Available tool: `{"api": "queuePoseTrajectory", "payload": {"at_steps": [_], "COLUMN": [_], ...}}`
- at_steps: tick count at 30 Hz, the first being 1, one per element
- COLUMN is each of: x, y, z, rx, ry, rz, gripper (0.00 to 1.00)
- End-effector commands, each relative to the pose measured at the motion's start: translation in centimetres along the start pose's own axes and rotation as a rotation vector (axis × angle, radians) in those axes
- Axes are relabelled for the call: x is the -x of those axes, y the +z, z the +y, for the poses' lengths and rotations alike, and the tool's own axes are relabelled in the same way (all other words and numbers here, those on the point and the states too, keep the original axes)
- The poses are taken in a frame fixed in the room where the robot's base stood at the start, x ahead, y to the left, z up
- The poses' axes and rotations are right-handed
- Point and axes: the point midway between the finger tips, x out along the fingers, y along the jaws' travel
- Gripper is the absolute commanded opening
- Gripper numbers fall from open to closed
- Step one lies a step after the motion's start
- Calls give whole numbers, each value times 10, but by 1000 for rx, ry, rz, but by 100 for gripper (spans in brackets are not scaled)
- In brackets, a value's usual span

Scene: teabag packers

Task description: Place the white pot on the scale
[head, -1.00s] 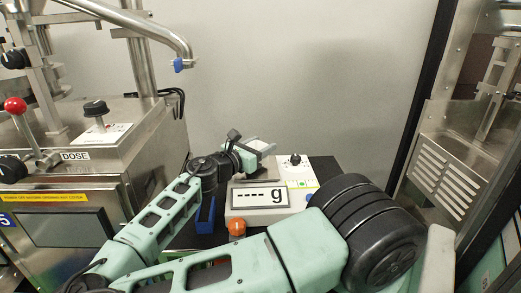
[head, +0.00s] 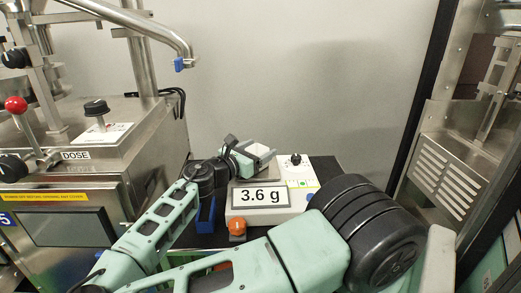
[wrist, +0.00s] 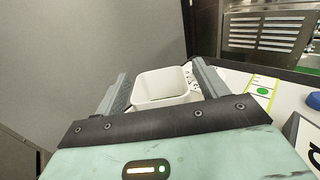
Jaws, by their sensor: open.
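The white pot (wrist: 165,84) is a small open square container, upright between my gripper's two fingers in the wrist view. My gripper (wrist: 160,72) is open around it, with a finger on each side. In the head view my gripper (head: 258,155) is over the back left part of the white scale (head: 296,174).
A steel dosing machine (head: 150,150) stands at the left with a pipe (head: 165,35) above. A steel machine with a vented panel (head: 440,175) is at the right. A blue bin (head: 205,215) and an orange knob-like object (head: 236,227) sit near the scale's front. A plain wall is behind.

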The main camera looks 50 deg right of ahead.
Motion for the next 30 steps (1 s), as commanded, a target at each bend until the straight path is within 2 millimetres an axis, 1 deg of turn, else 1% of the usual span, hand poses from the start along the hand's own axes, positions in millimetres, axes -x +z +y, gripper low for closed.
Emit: {"api": "queuePoseTrajectory", "payload": {"at_steps": [1,9,12,15,21,30], "x": [10,67,85,97,108,108], "y": [-2,-2,-1,-1,0,0], "z": [1,1,1,1,0,0], "rx": [0,0,1,0,0,0], "ry": [6,6,6,4,1,1], "rz": [1,3,1,1,0,-1], "gripper": [72,72,72,72,72,72]}}
